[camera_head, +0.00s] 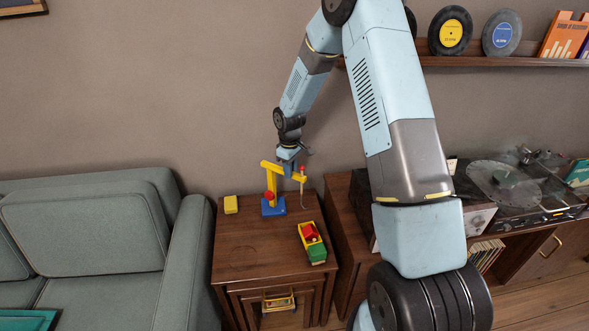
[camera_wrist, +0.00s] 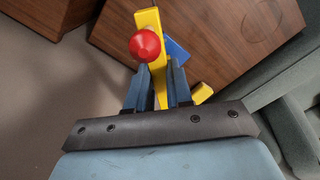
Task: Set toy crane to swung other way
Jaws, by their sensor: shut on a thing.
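The toy crane stands on the wooden side table (camera_head: 250,250). It has a blue base (camera_head: 267,210), a yellow mast (camera_head: 273,187) and a yellow boom (camera_head: 268,165) reaching to the right, with a line and hook (camera_head: 303,200) hanging from its right end. My gripper (camera_head: 290,170) is above the boom, with its fingers around it. In the wrist view, the fingers of my gripper (camera_wrist: 156,92) are shut on the yellow boom (camera_wrist: 152,20), close behind a red knob (camera_wrist: 145,44). The blue base is mostly hidden there.
A yellow block (camera_head: 231,204) lies left of the crane. A toy truck (camera_head: 312,242) with coloured blocks is at the front right of the table. A grey-green sofa (camera_head: 90,235) stands left; a cabinet with a record player (camera_head: 503,183) stands right. The table's front left is clear.

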